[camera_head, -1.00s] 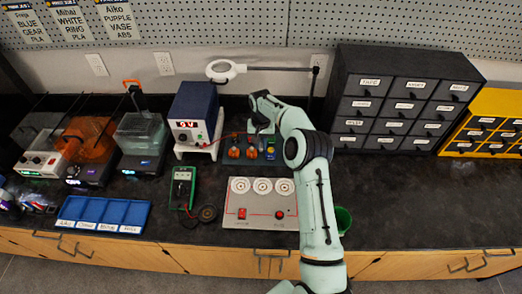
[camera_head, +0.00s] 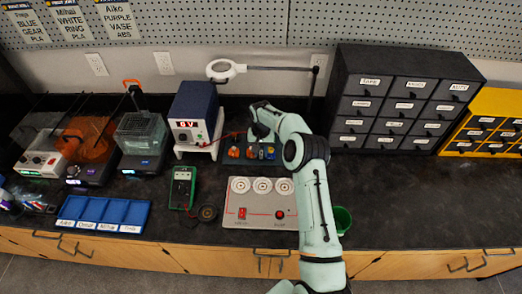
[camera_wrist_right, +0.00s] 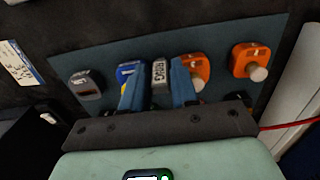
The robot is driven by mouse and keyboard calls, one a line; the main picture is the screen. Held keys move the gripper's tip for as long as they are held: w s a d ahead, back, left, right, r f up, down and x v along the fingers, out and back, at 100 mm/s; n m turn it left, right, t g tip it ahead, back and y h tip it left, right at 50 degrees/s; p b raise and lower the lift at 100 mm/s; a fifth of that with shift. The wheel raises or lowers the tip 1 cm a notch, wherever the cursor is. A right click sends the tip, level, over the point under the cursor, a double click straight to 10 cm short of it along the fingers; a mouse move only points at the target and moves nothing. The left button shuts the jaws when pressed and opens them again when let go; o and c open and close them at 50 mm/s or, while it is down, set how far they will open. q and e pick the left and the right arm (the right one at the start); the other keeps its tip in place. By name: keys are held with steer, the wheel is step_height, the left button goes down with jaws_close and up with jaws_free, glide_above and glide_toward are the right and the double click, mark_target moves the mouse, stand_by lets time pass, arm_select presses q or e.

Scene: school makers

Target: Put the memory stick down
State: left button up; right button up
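The grey memory stick (camera_wrist_right: 160,74), with lettering on its face, is between the two blue fingers of my right gripper (camera_wrist_right: 160,88) in the right wrist view. The fingers appear closed on its sides. The stick is over or on a dark blue-grey mat (camera_wrist_right: 100,58); I cannot tell whether it touches. In the head view my right gripper (camera_head: 262,134) is low over the back of this mat (camera_head: 228,170), and the stick cannot be made out there. My left gripper is not in view.
Two orange items (camera_wrist_right: 196,70) (camera_wrist_right: 250,60), a blue one (camera_wrist_right: 130,72) and a grey one (camera_wrist_right: 86,85) lie on the mat around the stick. A power supply (camera_head: 195,115) stands left of the mat; a grey panel (camera_head: 240,212) lies in front; black drawers (camera_head: 400,100) stand right.

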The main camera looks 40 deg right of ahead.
step_height(320, 180, up, 12)
steer(key=shift+f, duration=0.2)
steer(key=shift+s+r, duration=0.1)
steer(key=shift+r, duration=0.1)
steer(key=shift+c, duration=0.2)
steer(key=t+h+b, duration=0.1)
steer(key=b, duration=0.2)
glide_above(262, 149)
steer(key=f, duration=0.6)
steer(key=shift+s+a, duration=0.1)
steer(key=shift+a, duration=0.2)
steer(key=shift+s+f, duration=0.15)
steer(key=shift+f, duration=0.3)
steer(key=f, duration=0.3)
steer(key=w+f, duration=0.1)
steer(key=f, duration=0.1)
steer(key=shift+d+p, duration=0.25)
steer(key=shift+p, duration=0.1)
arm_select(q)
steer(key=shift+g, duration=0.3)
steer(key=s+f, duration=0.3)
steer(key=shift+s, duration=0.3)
